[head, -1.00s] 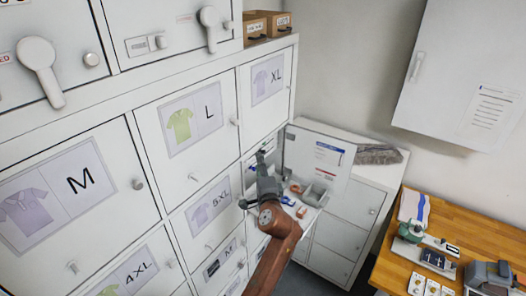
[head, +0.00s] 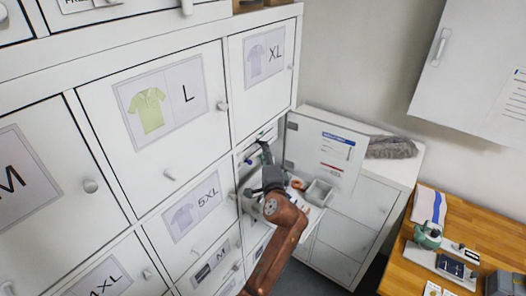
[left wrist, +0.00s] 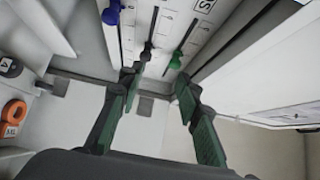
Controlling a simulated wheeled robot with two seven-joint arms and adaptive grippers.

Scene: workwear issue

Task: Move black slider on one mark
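The black slider (left wrist: 147,50) is a small dark knob in a slot of a white panel (left wrist: 137,14) with marks. It sits between a blue slider (left wrist: 111,14) on the left and a green slider (left wrist: 175,62) on the right. My left gripper (left wrist: 158,80) is open, with its two green-padded fingers below the black and green sliders; I see nothing held. My right gripper is not in view.
The open compartment door (head: 322,152) stands right of my gripper. A grey bin (head: 318,192) sits on the shelf there. A wooden bench (head: 454,210) is at the right.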

